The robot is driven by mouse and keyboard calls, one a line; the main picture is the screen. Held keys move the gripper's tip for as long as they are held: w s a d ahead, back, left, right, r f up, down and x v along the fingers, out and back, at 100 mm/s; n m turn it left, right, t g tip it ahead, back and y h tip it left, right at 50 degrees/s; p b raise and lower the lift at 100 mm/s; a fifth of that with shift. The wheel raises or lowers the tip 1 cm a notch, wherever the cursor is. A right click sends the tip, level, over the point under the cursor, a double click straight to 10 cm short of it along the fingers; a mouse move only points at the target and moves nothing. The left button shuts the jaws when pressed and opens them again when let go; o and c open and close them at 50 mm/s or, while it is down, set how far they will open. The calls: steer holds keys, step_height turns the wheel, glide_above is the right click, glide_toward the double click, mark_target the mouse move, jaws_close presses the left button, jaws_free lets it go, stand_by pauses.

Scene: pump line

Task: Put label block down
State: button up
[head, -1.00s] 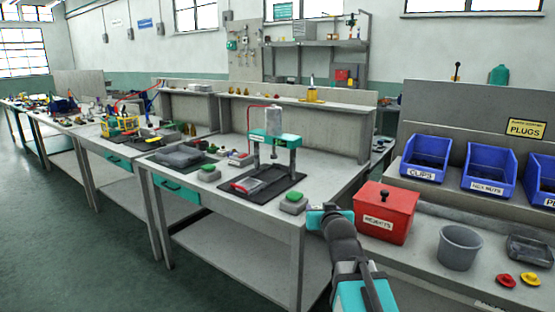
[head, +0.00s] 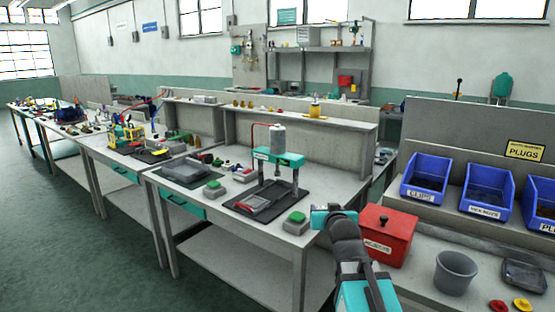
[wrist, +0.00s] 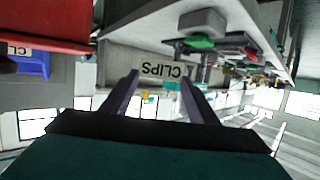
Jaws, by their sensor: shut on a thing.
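In the head view my arm's teal end is beside the red rejects box and in front of the press bench's right corner. The fingertips and the block cannot be made out there.
The red rejects box (head: 384,240), a grey bucket (head: 456,272) and a dark tray (head: 524,275) stand on the right bench. Blue bins (head: 425,178) labelled CLIPS and others stand behind. The press (head: 278,160) and a green button box (head: 296,223) are on the left bench.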

step_height(320, 180, up, 6)
steer(key=p, duration=0.5)
steer(key=shift+d, duration=0.6)
